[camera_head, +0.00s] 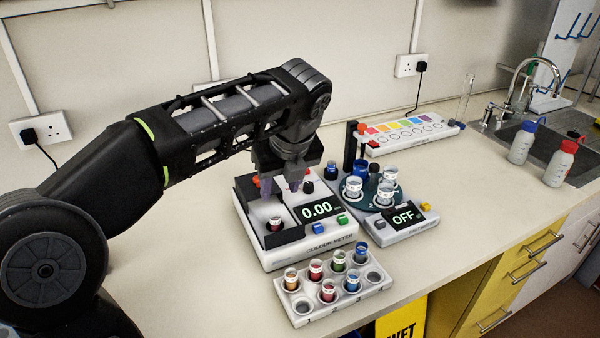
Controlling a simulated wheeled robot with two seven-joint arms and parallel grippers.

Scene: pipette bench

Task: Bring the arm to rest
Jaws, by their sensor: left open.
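My left arm (215,122) comes in from the left and reaches over the bench. My left gripper (280,187) points down, open, with nothing visible between its fingers. It is over the back left part of the white colour meter (310,252), whose display reads 0.00. A small vial with dark red contents (275,224) stands in the meter's black recess, below and in front of the fingers. I cannot tell how high the fingertips are above the meter. My right gripper is not in view.
A white rack (313,312) with several coloured vials stands in front of the meter. A turntable device (404,231) reading OFF holds cups to the right. Behind are a colour chart strip (408,133), bottles (522,143) and a sink (518,130). Bench right of the devices is clear.

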